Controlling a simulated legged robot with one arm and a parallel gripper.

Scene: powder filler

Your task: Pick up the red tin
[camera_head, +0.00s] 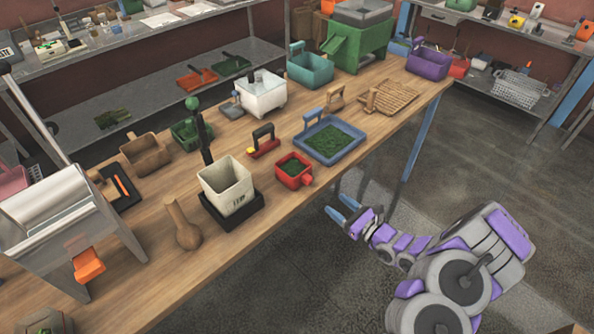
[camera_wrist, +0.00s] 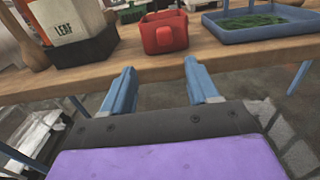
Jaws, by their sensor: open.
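The red tin (camera_head: 294,171) is a small square open container with a short red lug on its front. It stands on the wooden table near the front edge and holds green leafy matter. In the wrist view the red tin (camera_wrist: 164,33) is ahead of my gripper, a little left of the line between the fingers. My gripper (camera_head: 340,208) is off the table's front edge, to the right of and below the tin in the head view. Its two blue fingers (camera_wrist: 160,88) are apart with nothing between them.
A white leaf-labelled bin on a black base (camera_head: 230,187) stands left of the tin. A blue tray of green leaves (camera_head: 333,139) stands to its right. A red block with a dark handle (camera_head: 263,142) is behind. The wooden table edge (camera_wrist: 235,59) lies between gripper and tin.

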